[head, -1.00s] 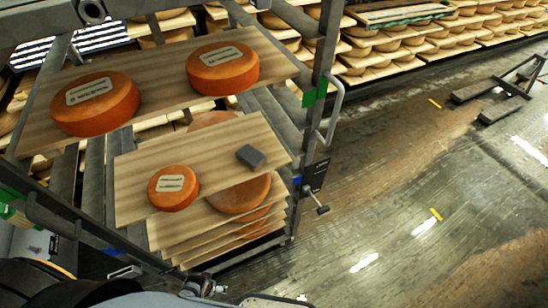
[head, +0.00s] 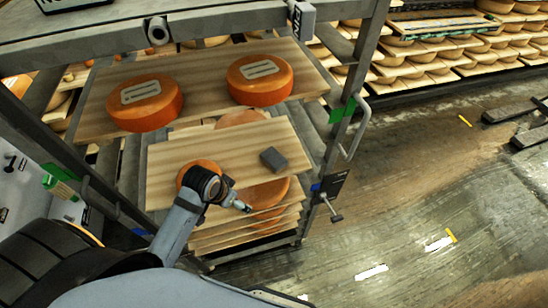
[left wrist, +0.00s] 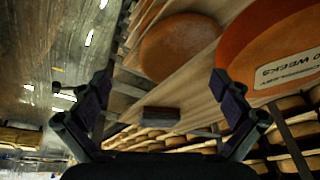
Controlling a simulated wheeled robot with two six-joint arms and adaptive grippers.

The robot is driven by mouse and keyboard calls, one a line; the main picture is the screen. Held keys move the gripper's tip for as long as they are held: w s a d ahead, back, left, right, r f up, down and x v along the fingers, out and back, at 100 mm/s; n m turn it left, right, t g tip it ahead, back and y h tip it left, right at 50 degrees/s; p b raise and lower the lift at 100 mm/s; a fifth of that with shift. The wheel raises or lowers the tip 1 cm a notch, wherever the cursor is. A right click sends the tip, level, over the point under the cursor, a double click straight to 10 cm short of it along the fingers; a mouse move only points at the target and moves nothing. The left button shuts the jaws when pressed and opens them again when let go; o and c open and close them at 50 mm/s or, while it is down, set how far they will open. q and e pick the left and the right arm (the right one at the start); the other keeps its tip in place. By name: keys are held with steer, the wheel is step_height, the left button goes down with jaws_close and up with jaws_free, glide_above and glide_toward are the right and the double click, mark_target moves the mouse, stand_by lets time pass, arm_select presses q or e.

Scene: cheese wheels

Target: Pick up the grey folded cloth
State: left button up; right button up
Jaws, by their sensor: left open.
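The grey folded cloth (head: 273,159) lies on the right part of a wooden shelf board (head: 160,172), to the right of an orange cheese wheel. In the left wrist view the cloth (left wrist: 160,117) shows as a dark block between and beyond my fingers. My left gripper (head: 240,206) is in front of the board, left of and nearer than the cloth, and apart from it. In the left wrist view its two fingers (left wrist: 158,88) are spread wide with nothing held. My right gripper is in neither current view.
The cheese wheel (head: 190,172) beside the cloth is partly hidden by my left wrist. Two larger wheels (head: 145,103) (head: 260,79) sit on the board above. A metal rack post (head: 352,100) with a handle stands at right. Open floor (head: 430,190) lies right of the rack.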

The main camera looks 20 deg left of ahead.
arm_select(q)
steer(key=w+m, duration=0.1)
steer(key=w, duration=0.2)
steer(key=w+a+r+m+h, duration=0.1)
steer(key=w, duration=0.2)
steer(key=w+r+m+h, duration=0.1)
steer(key=w, duration=0.2)
steer(key=shift+w+a, duration=0.15)
steer(key=shift+a, duration=0.05)
steer(key=p, duration=0.3)
glide_above(273, 158)
steer(key=s+a, duration=0.2)
steer(key=shift+s+d, duration=0.1)
steer(key=shift+d, duration=0.2)
steer(key=x, duration=0.5)
steer(key=shift+w+d+f, duration=0.1)
steer(key=shift+w, duration=0.2)
steer(key=c, duration=0.7)
